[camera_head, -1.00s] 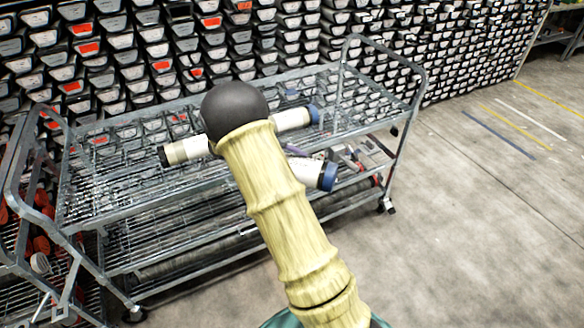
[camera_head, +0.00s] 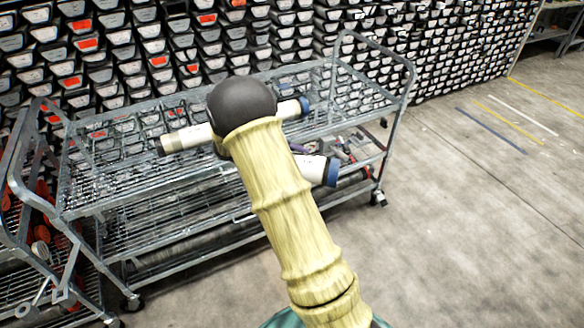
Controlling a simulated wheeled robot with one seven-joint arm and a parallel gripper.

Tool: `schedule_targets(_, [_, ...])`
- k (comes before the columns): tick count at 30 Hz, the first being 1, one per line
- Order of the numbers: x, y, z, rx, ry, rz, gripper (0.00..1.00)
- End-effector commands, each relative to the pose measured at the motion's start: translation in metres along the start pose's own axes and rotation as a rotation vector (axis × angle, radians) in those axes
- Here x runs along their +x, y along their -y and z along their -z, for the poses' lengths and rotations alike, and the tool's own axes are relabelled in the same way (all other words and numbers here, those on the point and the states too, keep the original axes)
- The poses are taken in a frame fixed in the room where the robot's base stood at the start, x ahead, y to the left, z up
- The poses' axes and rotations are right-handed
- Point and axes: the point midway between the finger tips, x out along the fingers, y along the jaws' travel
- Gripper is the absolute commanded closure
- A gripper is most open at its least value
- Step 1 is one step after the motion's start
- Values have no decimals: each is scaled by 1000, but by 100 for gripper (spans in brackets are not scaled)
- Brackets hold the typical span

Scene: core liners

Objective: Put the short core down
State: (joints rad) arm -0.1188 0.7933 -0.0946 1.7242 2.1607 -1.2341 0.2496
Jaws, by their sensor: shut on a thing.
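A white core with a blue end cap (camera_head: 318,170) shows to the right of my pale arm, close to the camera, and looks like the short core. Its other end is hidden behind the arm. My gripper's fingers are hidden behind the dark round joint and the arm; it appears shut on this core, above the cart.
The wire-shelf cart (camera_head: 110,187) has raised end rails, and its top shelf has free room left and right of the lying core. Stacked core trays (camera_head: 110,50) fill the wall behind. Another rack stands at far left. Open concrete floor (camera_head: 470,220) is on the right.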

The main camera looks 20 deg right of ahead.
Motion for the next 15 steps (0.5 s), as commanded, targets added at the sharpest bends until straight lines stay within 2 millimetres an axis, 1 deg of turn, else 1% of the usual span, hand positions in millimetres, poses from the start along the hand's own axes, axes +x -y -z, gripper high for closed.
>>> schedule_targets(1, [2,5,2,-6,9,11,94])
schedule_targets(8, [12,17,0,-64,85,70,94])
schedule_targets(15, [20,30,-13,-177,229,182,94])
